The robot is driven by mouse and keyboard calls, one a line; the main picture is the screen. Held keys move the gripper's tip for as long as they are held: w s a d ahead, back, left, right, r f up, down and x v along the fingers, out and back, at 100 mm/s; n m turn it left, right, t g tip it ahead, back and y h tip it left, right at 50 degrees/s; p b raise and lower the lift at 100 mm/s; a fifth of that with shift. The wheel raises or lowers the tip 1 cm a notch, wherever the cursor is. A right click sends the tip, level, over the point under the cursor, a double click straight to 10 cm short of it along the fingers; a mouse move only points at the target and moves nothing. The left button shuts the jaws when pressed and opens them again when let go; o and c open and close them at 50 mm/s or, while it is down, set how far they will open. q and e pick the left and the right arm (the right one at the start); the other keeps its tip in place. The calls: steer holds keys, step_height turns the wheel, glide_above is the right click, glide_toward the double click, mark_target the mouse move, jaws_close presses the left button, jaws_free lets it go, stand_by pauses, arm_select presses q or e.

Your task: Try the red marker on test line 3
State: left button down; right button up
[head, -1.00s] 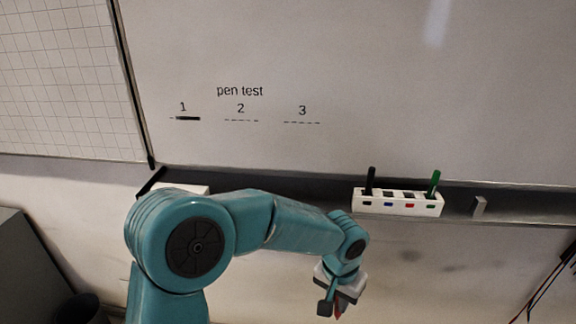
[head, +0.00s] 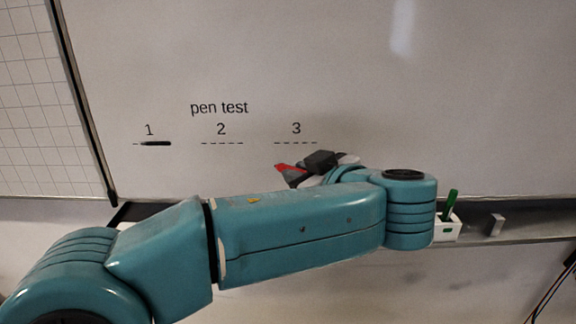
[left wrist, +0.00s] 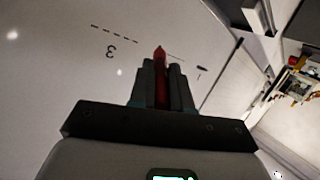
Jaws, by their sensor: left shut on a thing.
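My left gripper (head: 298,174) is shut on the red marker (head: 284,167), a little below test line 3 (head: 296,143) in the head view. The red marker (left wrist: 160,72) stands between the two fingers in the left wrist view, its tip pointing at the whiteboard. Test line 3 (left wrist: 109,42) shows there as a bare dashed line, left of the marker tip. I cannot tell whether the tip touches the board. Test line 1 (head: 155,143) carries a black stroke; test line 2 (head: 222,143) is bare dashes. My right gripper is not in view.
The white pen holder (head: 447,229) on the tray is mostly hidden behind my left arm, with a green marker (head: 451,204) standing in it. A small grey block (head: 496,225) sits to its right.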

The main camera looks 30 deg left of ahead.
arm_select(q)
steer(key=shift+s+a+r, duration=0.1)
steer(key=shift+a+r, duration=0.55)
steer(key=shift+r, duration=0.05)
steer(key=shift+w+a+p, duration=0.5)
steer(key=shift+w+p, duration=0.35)
steer(key=w, duration=0.1)
steer(key=w+a+p, duration=0.1)
steer(key=w+p, duration=0.1)
steer(key=shift+w+a+f, duration=0.15)
steer(key=shift+a, duration=0.15)
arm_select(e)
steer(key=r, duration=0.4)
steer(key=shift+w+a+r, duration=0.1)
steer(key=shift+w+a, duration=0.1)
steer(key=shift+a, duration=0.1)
arm_select(q)
steer(key=shift+d, duration=0.1)
